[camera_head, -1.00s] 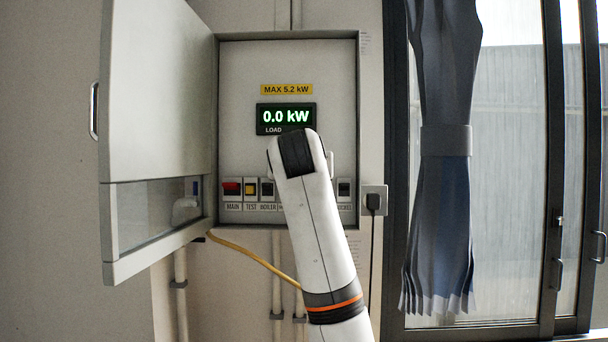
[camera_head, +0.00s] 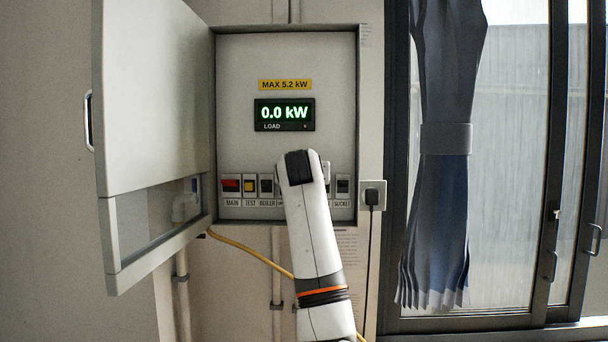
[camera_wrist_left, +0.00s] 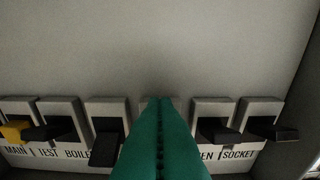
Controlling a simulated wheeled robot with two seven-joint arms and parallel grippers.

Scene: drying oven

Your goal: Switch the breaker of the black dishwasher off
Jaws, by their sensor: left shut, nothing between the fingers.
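A row of breakers (camera_head: 266,186) sits low in the open wall panel (camera_head: 235,85). MAIN, TEST, BOILER and SOCKET labels are readable; my left arm covers the middle of the row. No full dishwasher label is readable, and no black dishwasher is in view. In the left wrist view, my left gripper (camera_wrist_left: 160,140) has its green fingers shut and empty, with tips in front of a mostly covered breaker (camera_wrist_left: 150,101). I cannot tell whether they touch it. The breaker just left of the fingers (camera_wrist_left: 105,148) has its black lever hanging lower than its neighbours' levers.
The load display (camera_head: 285,114) reads 0.0 kW, below a MAX 5.2 kW label (camera_head: 285,85). The panel door (camera_head: 150,100) stands open at left. A socket with a plug (camera_head: 372,195) is right of the panel. A yellow cable (camera_head: 250,253) runs below; a curtain (camera_head: 445,190) hangs right.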

